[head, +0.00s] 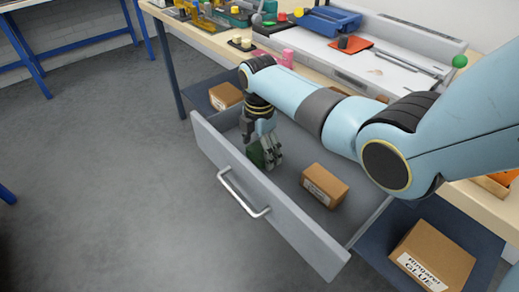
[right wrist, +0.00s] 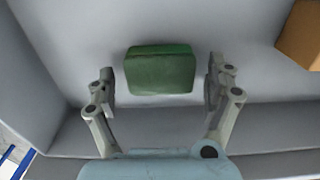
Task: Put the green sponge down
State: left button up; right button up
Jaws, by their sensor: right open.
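The green sponge (right wrist: 160,72) is a dark green block lying on the drawer floor. In the head view the sponge (head: 256,156) is partly hidden by my right gripper (head: 268,162). My right gripper reaches down into the open drawer (head: 262,189). In the right wrist view its two fingers (right wrist: 161,88) are spread, one on each side of the sponge, with a gap on both sides. My left gripper does not show.
A cardboard box (head: 324,185) lies in the drawer right of the sponge. The workbench (head: 300,62) above carries tools. The drawer's front panel stands close to my gripper.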

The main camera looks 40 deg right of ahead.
aim_at(260, 150)
notch_tip(260, 150, up, 11)
jog(key=p, duration=0.2)
jog(key=shift+r, duration=0.15)
dwell(0.4)
